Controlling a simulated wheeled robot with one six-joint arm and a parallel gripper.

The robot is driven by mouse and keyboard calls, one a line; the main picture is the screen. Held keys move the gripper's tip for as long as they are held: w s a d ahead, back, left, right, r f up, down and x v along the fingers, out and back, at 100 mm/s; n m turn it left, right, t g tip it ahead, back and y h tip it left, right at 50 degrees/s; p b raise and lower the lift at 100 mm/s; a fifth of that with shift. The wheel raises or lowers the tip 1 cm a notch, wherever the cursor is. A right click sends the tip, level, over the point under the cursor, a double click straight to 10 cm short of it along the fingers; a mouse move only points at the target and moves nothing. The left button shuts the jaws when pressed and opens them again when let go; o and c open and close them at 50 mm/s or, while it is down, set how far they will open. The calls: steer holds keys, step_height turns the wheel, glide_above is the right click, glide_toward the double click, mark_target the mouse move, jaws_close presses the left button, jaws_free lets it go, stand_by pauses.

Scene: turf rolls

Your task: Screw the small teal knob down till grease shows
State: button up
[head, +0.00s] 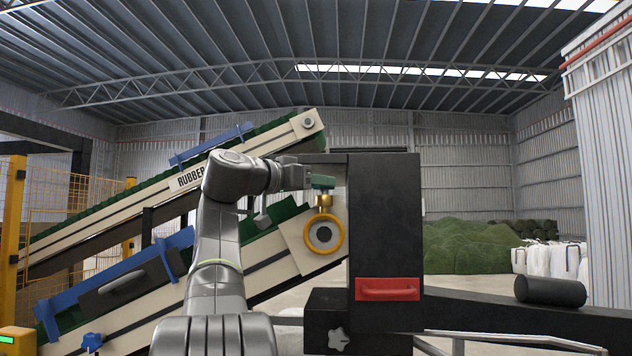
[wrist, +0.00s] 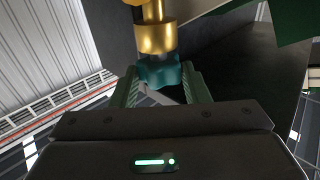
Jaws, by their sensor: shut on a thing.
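The small teal knob (wrist: 160,72) sits on the end of a brass grease cup (wrist: 155,36) in the wrist view. My gripper (wrist: 162,78) has one green finger on each side of the knob and is shut on it. In the head view the brass cup (head: 324,201) stands upright on top of a yellow ring-shaped bearing housing (head: 324,242). My gripper (head: 321,183) reaches in from the left above the cup, and its fingers largely hide the knob there.
Sloping conveyors with cream side rails (head: 130,294) lie behind and left of my arm. A black machine column (head: 385,220) with a red handle (head: 388,289) stands close right of the cup. A black roller (head: 550,291) lies farther right. Green turf heaps (head: 470,247) are far back.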

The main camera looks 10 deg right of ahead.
steer(key=o, duration=1)
steer(key=shift+s, duration=0.1)
steer(key=shift+t, duration=0.3)
steer(key=shift+s+a+n+t+y+b, duration=0.8)
steer(key=shift+s+a+n+t+y, duration=0.3)
steer(key=shift+s, duration=1.05)
steer(key=shift+s+a+n+t+y+b, duration=0.9)
steer(key=shift+s+n+t+y, duration=0.2)
steer(key=shift+s, duration=1)
steer(key=shift+s+a+n+t+y+b, duration=0.75)
steer(key=shift+s+a+n+t+y, duration=0.35)
steer(key=shift+s, duration=1.05)
